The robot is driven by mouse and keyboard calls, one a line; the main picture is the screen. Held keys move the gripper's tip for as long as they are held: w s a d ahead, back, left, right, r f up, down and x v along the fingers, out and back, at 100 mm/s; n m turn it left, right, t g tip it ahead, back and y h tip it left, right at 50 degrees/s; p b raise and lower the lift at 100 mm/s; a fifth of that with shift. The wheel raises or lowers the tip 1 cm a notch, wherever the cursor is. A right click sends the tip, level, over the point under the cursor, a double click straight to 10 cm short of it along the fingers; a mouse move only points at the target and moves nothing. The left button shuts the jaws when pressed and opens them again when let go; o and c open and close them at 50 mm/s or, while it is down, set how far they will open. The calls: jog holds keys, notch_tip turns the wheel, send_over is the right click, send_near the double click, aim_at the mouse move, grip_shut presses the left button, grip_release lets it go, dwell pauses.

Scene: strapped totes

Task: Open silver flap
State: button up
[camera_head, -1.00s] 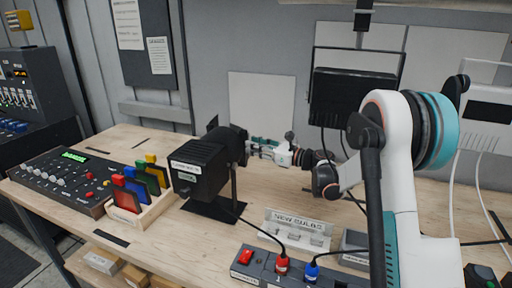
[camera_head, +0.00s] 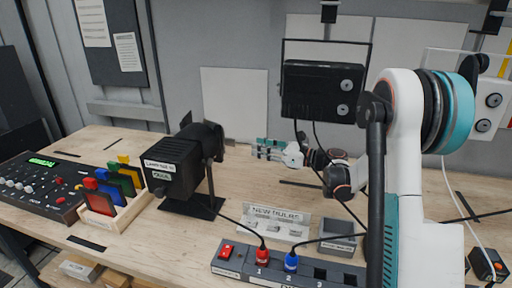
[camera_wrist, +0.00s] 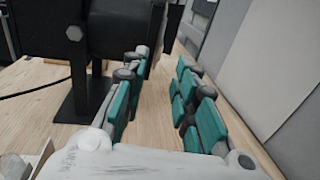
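No silver flap can be clearly made out in either view. A black lamp (camera_head: 180,172) with a white label stands on a flat black foot on the bench. It also shows in the wrist view (camera_wrist: 112,30), dark and close at upper left, on its post. My gripper (camera_head: 258,148) is just right of the lamp's round end, with a small gap between them in the head view. In the wrist view its teal-and-grey fingers (camera_wrist: 164,62) are spread apart with nothing between them. The lamp's far side is hidden.
A black hanging lamp (camera_head: 322,90) with two silver knobs is behind my arm. A rack of coloured filters (camera_head: 121,214) and a control panel (camera_head: 40,188) stand left. A NEW BULBS tray (camera_head: 274,225) and power strip (camera_head: 283,268) are in front. Bare bench lies below my fingers.

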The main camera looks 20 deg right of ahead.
jog(key=p+x, duration=0.2)
jog(key=x, duration=0.8)
jog(key=shift+w+a, duration=0.15)
dwell(0.7)
grip_shut()
